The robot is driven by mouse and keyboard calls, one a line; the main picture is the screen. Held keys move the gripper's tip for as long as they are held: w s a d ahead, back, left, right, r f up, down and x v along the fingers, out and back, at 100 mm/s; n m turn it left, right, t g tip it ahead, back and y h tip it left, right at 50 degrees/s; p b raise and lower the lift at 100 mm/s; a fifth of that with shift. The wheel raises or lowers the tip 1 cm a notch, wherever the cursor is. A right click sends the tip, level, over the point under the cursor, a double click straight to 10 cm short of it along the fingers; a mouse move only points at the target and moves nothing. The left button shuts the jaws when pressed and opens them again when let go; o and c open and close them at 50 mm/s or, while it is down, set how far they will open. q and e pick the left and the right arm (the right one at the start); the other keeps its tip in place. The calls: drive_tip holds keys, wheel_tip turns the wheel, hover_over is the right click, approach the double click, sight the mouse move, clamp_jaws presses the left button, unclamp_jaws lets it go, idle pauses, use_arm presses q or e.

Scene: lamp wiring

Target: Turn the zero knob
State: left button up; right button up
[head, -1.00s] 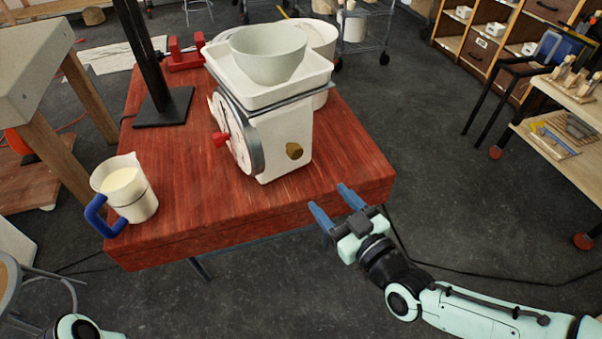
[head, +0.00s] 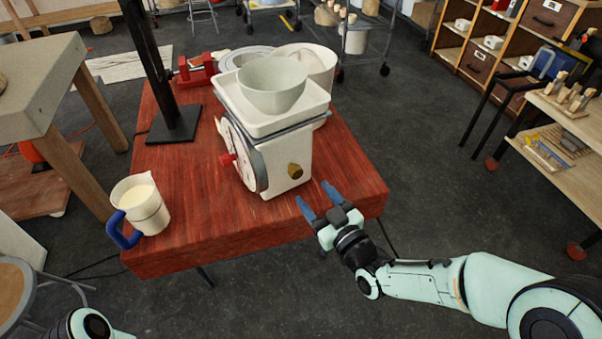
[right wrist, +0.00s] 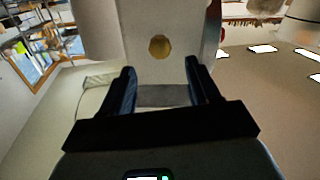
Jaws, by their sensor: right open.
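The zero knob (head: 295,170) is a small brass-coloured knob on the side of the white kitchen scale (head: 284,158). The scale stands on the red wooden table with a pale bowl (head: 272,85) on its tray. My right gripper (head: 318,195) is open and empty, just to the right of and below the knob, apart from it. In the right wrist view the knob (right wrist: 159,46) lies ahead, beyond and between the two blue fingertips (right wrist: 160,75). Part of my left arm shows at the bottom left of the head view, but its gripper is not visible.
A white jug (head: 141,204) with a blue handle stands at the table's (head: 210,228) front left. A black post on a base (head: 175,125) and a red vise-like object (head: 197,72) stand behind. The table's right side near my right gripper is clear.

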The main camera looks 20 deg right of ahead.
sight(298, 175)
drive_tip(key=x, duration=0.7)
drive_tip(key=shift+w, duration=0.1)
drive_tip(key=c, duration=1)
